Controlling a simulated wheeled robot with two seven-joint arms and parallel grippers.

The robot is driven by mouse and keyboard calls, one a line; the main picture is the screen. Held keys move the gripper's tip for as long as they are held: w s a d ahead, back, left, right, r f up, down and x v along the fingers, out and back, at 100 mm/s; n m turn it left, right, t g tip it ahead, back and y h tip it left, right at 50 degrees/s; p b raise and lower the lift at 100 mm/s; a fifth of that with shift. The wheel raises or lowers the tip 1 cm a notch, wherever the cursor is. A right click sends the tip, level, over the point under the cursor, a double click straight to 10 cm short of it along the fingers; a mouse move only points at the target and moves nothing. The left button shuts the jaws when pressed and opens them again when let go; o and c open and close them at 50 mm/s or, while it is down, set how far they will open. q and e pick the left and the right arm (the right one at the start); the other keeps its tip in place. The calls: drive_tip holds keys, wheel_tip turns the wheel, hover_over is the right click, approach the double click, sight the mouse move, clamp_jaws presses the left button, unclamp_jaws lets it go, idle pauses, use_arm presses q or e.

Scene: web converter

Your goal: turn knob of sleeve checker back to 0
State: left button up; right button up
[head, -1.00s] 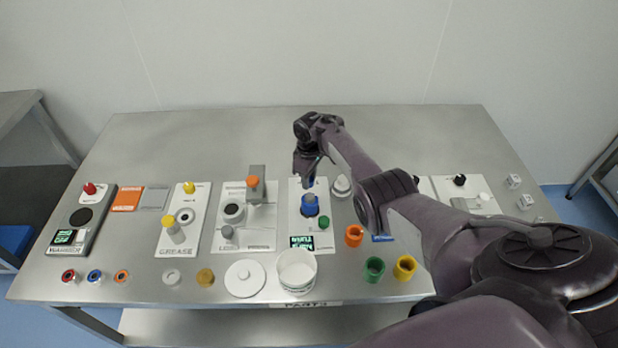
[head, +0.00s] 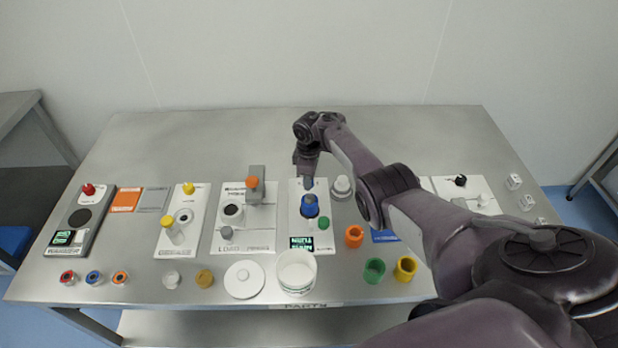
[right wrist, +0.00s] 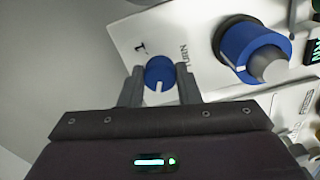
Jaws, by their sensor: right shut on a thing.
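The checker (head: 297,232) is a white plate in the middle of the table with a lit screen (head: 301,244) at its front. A large blue sleeve (head: 309,206) with a grey centre stands on it and also shows in the right wrist view (right wrist: 236,41). A small blue knob (right wrist: 159,70) with a white pointer line sits between the fingers of my right gripper (right wrist: 160,84). The gripper is shut on it. The line points toward my palm, and a printed "1" lies beyond the knob. In the head view my right gripper (head: 306,180) reaches down at the plate's back end. My left gripper is not in view.
A green button (head: 323,223) is beside the sleeve. A grey-white knob (head: 342,187) stands close to the right of my gripper. A white tub (head: 296,270) and several coloured rings stand along the front. The table's back strip is clear.

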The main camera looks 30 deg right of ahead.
drive_tip(key=o, duration=1)
wheel_tip(320, 180, up, 8)
drive_tip(key=shift+f+p, duration=0.1)
drive_tip(key=shift+p, duration=0.8)
